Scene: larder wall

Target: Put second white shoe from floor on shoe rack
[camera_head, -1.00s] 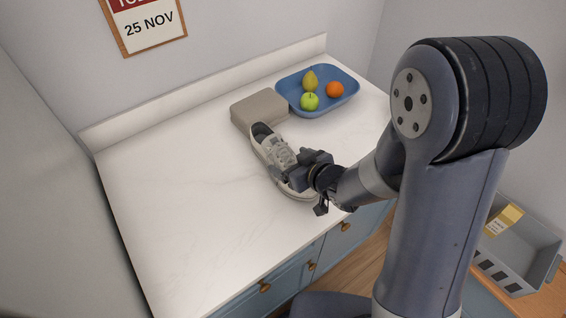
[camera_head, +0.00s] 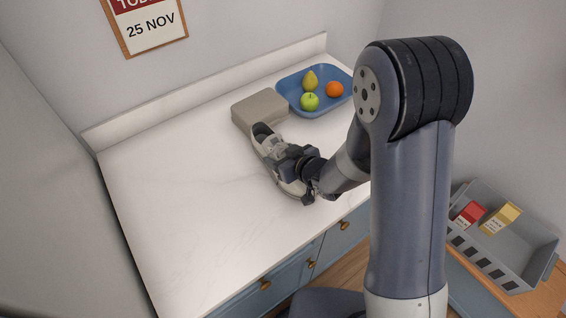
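A white and grey shoe (camera_head: 264,137) lies on the white countertop, its heel opening towards the beige box. My gripper (camera_head: 293,172) is at the front half of the shoe, over its laces and toe. One dark finger shows at the shoe's near right side. The other finger is hard to make out, and I cannot tell whether the fingers press on the shoe. The gripper and wrist hide part of the shoe. No shoe rack and no second shoe are in view.
The white countertop (camera_head: 190,200) is clear on the left and front. A beige box (camera_head: 258,107) stands just behind the shoe. A blue tray (camera_head: 290,83) holds a pear, an apple and an orange. A grey crate (camera_head: 530,245) with small cartons stands at lower right.

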